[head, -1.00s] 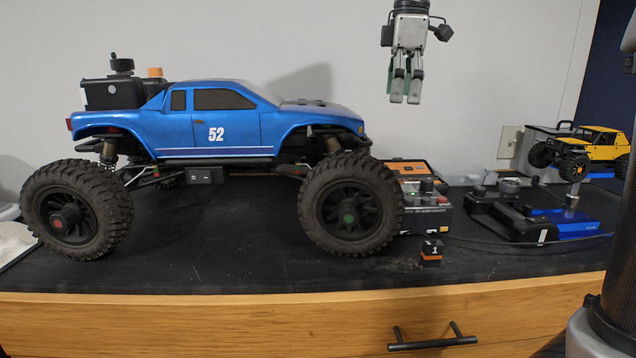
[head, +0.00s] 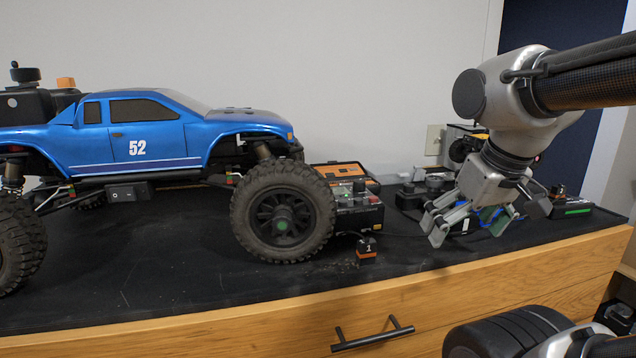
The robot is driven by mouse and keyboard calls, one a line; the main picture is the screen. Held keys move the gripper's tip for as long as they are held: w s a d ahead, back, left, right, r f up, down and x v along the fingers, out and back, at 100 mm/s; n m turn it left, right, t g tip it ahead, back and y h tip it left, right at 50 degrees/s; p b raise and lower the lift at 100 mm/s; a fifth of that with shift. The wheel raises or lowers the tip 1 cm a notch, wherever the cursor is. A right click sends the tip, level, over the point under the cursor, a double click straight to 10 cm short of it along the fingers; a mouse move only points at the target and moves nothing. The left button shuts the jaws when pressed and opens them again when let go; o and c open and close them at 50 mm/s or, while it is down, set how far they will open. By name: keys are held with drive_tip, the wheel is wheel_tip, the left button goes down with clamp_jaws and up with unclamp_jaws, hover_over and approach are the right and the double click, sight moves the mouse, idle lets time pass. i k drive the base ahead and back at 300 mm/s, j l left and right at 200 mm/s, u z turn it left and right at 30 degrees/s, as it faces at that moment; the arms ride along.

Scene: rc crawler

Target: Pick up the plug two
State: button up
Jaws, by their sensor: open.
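No plug marked 2 can be made out in the head view. A small black and orange plug marked 1 (head: 366,250) stands on the black bench mat (head: 150,255), just right of the blue truck's front wheel. My gripper (head: 466,222) is open and empty, pointing down and to the left low over the right part of the bench. It is to the right of plug 1 and clearly apart from it. My gripper and wrist hide part of the bench and the things behind them.
The big blue truck (head: 150,140) fills the left side. A control box (head: 358,212) and an open orange case (head: 345,176) stand behind plug 1. A black device with a green strip (head: 572,212) lies right of my gripper. The mat's front strip is clear.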

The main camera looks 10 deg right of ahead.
sight(555, 189)
drive_tip(key=k+l+z, duration=0.2)
drive_tip(key=z, duration=0.3)
drive_tip(key=k+l+z, duration=0.15)
drive_tip(key=l+z, duration=0.3)
